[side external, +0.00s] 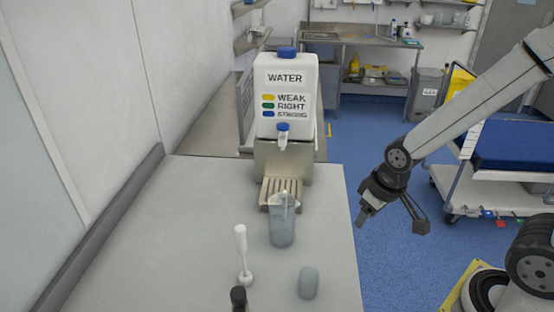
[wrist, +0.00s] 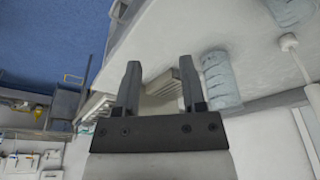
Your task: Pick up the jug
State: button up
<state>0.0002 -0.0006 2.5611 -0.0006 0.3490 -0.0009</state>
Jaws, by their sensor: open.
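The jug (side external: 282,226) is a translucent grey-blue vessel. It stands upright on the grey counter, just in front of the slatted drip tray of the water dispenser. My gripper (side external: 393,220) is open and empty. It hangs beyond the counter's right edge, to the right of the jug and apart from it. In the wrist view my gripper (wrist: 160,66) shows both fingers spread with nothing between them touching.
The white water dispenser (side external: 286,85) stands behind the jug on a metal stand. On the counter (side external: 185,240) are a white stick-like tool (side external: 242,255), a grey-blue rounded object (side external: 309,283) and a dark-topped item (side external: 238,298). A trolley (side external: 500,180) stands at right.

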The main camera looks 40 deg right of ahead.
aim_at(284, 191)
dwell(0.4)
jog(key=shift+o, duration=0.5)
jog(key=shift+w+a+r+m+g, duration=0.35)
jog(key=shift+w+a+m, duration=0.7)
jog(key=shift+w+m, duration=1.55)
jog(key=shift+w+a+r+m+g, duration=0.2)
jog(key=shift+w+a+m+g, duration=0.7)
jog(key=shift+w, duration=3.05)
jog(key=shift+w+a+r+m+g, duration=0.2)
jog(key=shift+w+a+m, duration=0.95)
jog(key=shift+w+m, duration=1.65)
jog(key=shift+w+n, duration=0.4)
jog(key=shift+n, duration=0.1)
jog(key=shift+f, duration=1.25)
